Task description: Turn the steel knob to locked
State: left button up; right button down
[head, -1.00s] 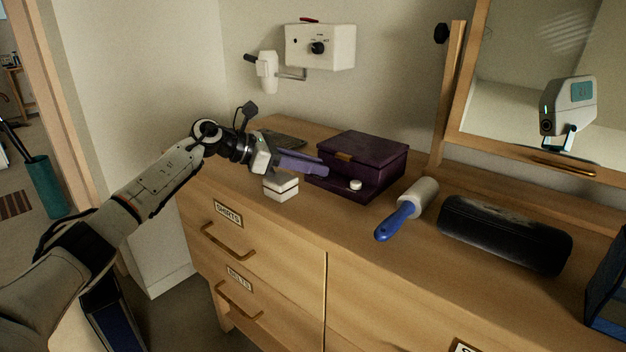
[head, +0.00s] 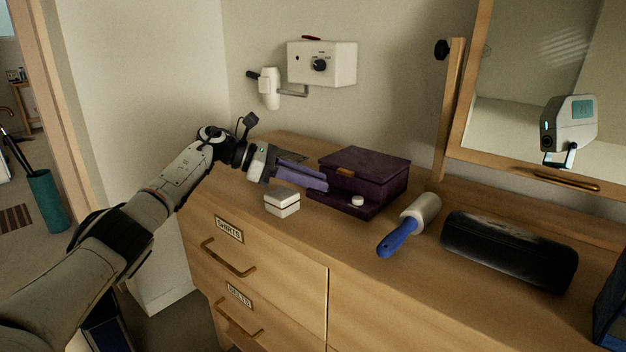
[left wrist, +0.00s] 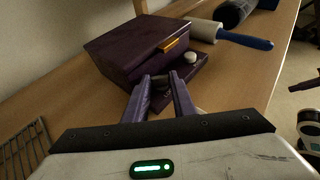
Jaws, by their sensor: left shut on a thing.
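A dark purple box (head: 374,165) with a gold clasp stands on the dresser. It also shows in the left wrist view (left wrist: 120,45). A pale round knob (head: 357,201) sits on its low front ledge, right of my fingers, and shows in the left wrist view (left wrist: 190,57). My left gripper (head: 325,181) reaches in from the left at the box's front left part. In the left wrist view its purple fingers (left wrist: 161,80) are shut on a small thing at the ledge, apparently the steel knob. The fingers mostly hide it, so its setting cannot be read.
A small white box (head: 282,204) stands just below my left gripper. A blue-handled lint roller (head: 408,226) and a black case (head: 508,250) lie to the right. A white wall unit (head: 322,64) with a black dial hangs behind. A mirror (head: 530,100) stands at the right.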

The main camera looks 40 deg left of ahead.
pick_arm(q)
jog(key=shift+f, duration=0.1)
jog(key=o, duration=1)
jog(key=shift+o, duration=0.3)
jog(key=shift+a+r, duration=0.1)
jog(key=shift+r, duration=0.1)
jog(key=shift+s+n, duration=0.1)
jog(key=shift+n, duration=0.2)
